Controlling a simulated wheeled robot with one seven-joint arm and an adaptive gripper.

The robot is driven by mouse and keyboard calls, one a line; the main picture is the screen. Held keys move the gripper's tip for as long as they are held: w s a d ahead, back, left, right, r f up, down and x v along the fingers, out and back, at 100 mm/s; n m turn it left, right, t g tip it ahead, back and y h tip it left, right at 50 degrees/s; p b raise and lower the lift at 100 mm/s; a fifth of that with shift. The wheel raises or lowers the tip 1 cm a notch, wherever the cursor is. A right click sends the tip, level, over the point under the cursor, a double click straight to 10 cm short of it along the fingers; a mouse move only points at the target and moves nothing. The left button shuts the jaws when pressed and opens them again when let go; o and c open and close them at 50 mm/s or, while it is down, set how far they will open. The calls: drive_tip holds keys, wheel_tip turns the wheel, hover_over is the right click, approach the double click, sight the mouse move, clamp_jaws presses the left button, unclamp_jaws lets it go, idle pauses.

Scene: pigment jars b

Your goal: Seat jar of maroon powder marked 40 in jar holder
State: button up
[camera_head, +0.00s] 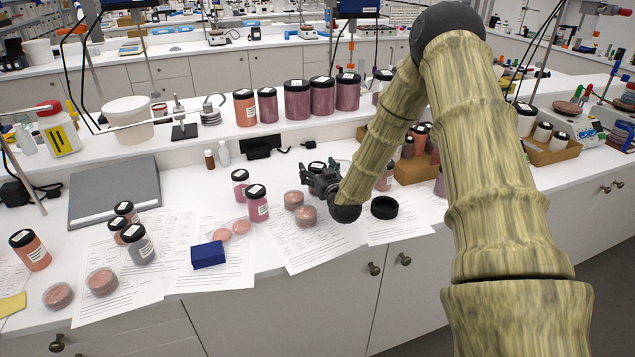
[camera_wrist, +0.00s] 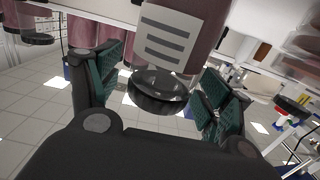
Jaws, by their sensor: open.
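My gripper (camera_head: 322,183) is over the back part of the bench, open. In the wrist view the two green-padded fingers (camera_wrist: 158,90) stand on either side of a jar's black lid (camera_wrist: 160,96), with gaps at both sides. That jar (camera_wrist: 196,22) has dull maroon powder and a white label with dark bars; it appears upside down in this view. No number is readable. In the head view, a black lid (camera_head: 316,166) shows just behind my gripper, and the jar's body is mostly hidden. A black round open holder (camera_head: 384,208) stands on papers to the right of my gripper.
Pink jars (camera_head: 257,205) and (camera_head: 240,184) stand left of my gripper, with round dishes (camera_head: 305,216) in front. A blue box (camera_head: 208,255) lies further left. Large jars line the raised shelf (camera_head: 297,100) behind.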

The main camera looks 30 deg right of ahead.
drive_tip(key=c, duration=1.5)
drive_tip(key=shift+r, duration=0.15)
drive_tip(key=shift+c, duration=0.2)
